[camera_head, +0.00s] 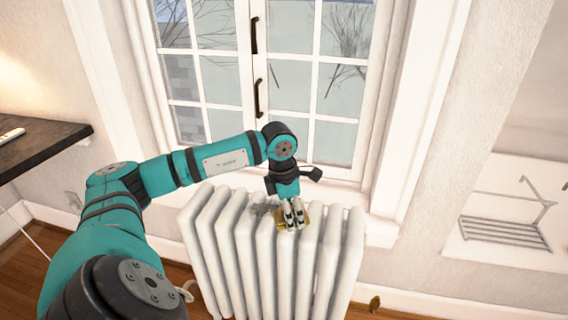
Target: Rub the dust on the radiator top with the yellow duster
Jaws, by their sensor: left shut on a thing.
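A white ribbed radiator (244,235) stands below the window. A grey dust patch (262,208) lies on its top, just left of my left gripper. My left gripper (293,222) points down over the radiator top and is shut on the yellow duster (281,223). Only the duster's edges show around the fingers, and the duster appears to touch the radiator top. Any dust under the duster is hidden. My right gripper is not in view.
A window (290,75) with dark handles is behind the radiator. A dark shelf (40,145) juts in at the left with a small white object (12,134) on it.

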